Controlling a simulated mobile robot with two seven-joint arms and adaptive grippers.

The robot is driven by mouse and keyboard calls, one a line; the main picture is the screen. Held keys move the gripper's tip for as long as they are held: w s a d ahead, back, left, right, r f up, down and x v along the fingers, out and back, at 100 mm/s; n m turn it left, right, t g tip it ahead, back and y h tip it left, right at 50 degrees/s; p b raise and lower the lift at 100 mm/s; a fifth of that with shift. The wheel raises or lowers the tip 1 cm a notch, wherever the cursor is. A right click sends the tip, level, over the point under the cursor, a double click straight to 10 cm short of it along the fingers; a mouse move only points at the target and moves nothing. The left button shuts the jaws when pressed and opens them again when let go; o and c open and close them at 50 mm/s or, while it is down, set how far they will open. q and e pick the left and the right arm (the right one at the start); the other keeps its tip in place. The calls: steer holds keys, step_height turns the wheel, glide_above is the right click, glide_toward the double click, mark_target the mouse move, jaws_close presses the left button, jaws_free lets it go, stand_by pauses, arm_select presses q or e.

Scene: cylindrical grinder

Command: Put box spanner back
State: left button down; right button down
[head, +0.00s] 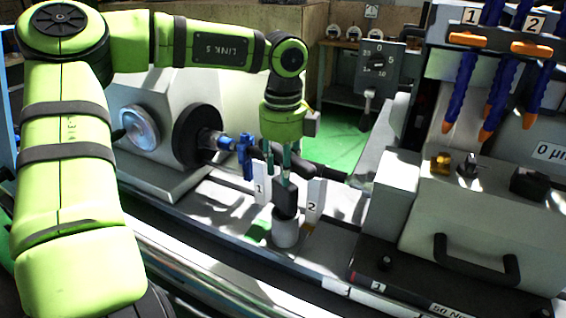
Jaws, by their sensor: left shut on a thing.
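My left arm reaches in from the left and hangs its gripper (283,168) down over the machine bed. The gripper is shut on a dark piece (286,197), which I take to be the box spanner. Much of the box spanner is dark and small, so its full shape is unclear. Directly below it is a pale grey cylinder (286,232) standing on the bed. I cannot tell whether the cylinder is part of the spanner or a separate holder. My right gripper is not in view.
White plates marked 1 (261,191) and 2 (314,203) stand on either side of the gripper. A blue clamp (246,157) and dark chuck (196,136) are to the left. A grey housing with a black handle (477,264) and blue coolant hoses (462,90) are to the right.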

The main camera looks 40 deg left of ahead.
arm_select(q)
steer(key=c, duration=0.8)
jaws_free()
steer(key=shift+s+d, duration=0.1)
steer(key=shift+r, duration=0.5)
step_height(320, 180, up, 10)
steer(key=b, duration=0.2)
steer(key=shift+f+b, duration=0.1)
steer(key=shift+b, duration=0.25)
steer(key=shift+r, duration=0.75)
